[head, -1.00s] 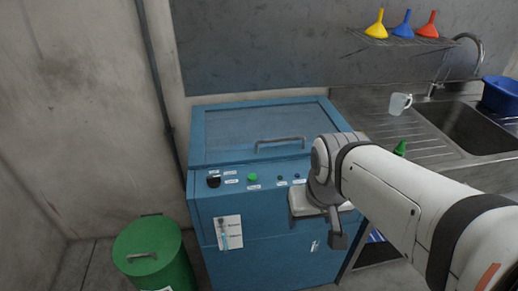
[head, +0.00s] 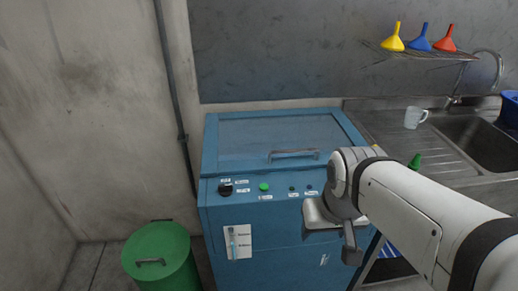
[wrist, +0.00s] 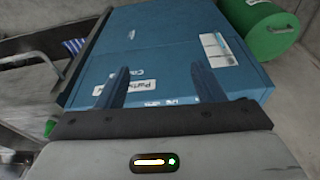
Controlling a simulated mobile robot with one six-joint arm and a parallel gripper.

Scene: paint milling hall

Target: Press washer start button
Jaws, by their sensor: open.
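The blue washer (head: 270,215) stands against the wall with its lid shut and a handle on the lid. A green button (head: 264,187) sits on its front control panel, between a black knob (head: 226,188) and two small dark round controls; the labels are too small to read. My gripper (head: 349,245) is in front of the washer's right side, right of and below the green button, and apart from it. In the wrist view its two fingers (wrist: 160,86) are spread and empty, with the washer (wrist: 165,45) beyond them. The button cannot be made out there.
A green lidded bin (head: 158,258) stands at the washer's left, also in the wrist view (wrist: 268,28). A steel sink counter (head: 400,130) at the right holds a white mug (head: 415,117) and a green bottle (head: 415,162).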

